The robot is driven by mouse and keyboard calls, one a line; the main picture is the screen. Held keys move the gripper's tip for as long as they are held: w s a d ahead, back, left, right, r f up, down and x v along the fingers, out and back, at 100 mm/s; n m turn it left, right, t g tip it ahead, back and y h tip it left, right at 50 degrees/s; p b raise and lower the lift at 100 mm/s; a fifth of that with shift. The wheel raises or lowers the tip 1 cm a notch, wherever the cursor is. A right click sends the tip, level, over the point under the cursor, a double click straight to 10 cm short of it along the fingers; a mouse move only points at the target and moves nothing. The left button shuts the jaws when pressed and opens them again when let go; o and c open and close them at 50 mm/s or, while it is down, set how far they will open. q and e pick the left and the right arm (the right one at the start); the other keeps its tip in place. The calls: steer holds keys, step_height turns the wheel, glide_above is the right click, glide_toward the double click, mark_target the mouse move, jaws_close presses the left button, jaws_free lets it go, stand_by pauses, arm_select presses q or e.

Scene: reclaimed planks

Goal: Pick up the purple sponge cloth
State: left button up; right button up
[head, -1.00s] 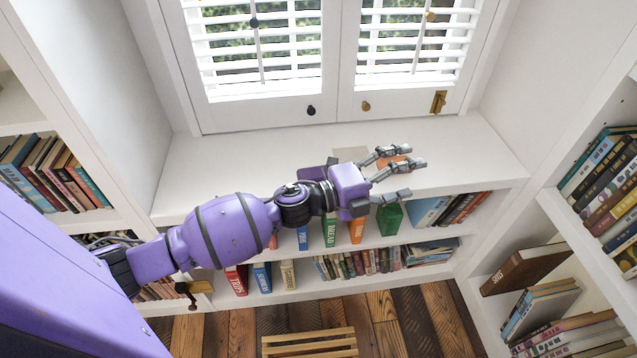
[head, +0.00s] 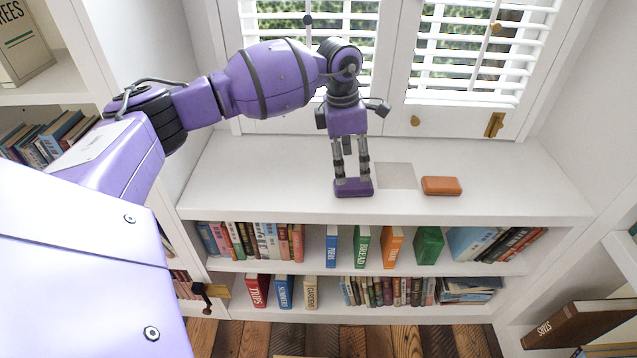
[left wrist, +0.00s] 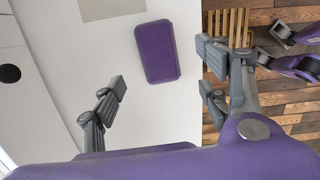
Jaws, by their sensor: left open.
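The purple sponge cloth (head: 354,188) is a small rounded block lying flat on the white counter near its front edge. My left gripper (head: 351,172) points straight down over it, its fingers open. In the head view the fingertips hide part of its back side, and I cannot tell whether they touch it. In the left wrist view the purple sponge cloth (left wrist: 159,52) lies beyond the spread fingers of my left gripper (left wrist: 160,90), nothing held between them. My right gripper is not seen in the head view.
An orange block (head: 441,186) lies to the right on the counter, with a flat grey square (head: 397,175) between. Window shutters (head: 462,50) stand behind. Shelves of books (head: 390,291) are below the counter edge. The counter's left part is clear.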

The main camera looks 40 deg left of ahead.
mark_target(354, 183)
arm_select(q)
steer(key=f, duration=0.2)
steer(key=w+f, duration=0.1)
steer(key=f, duration=0.1)
steer(key=d+f, duration=0.1)
steer(key=f, duration=0.1)
steer(key=shift+w+f, duration=0.15)
steer(key=shift+f, duration=0.2)
steer(key=shift+r, duration=0.1)
steer(key=c, duration=1)
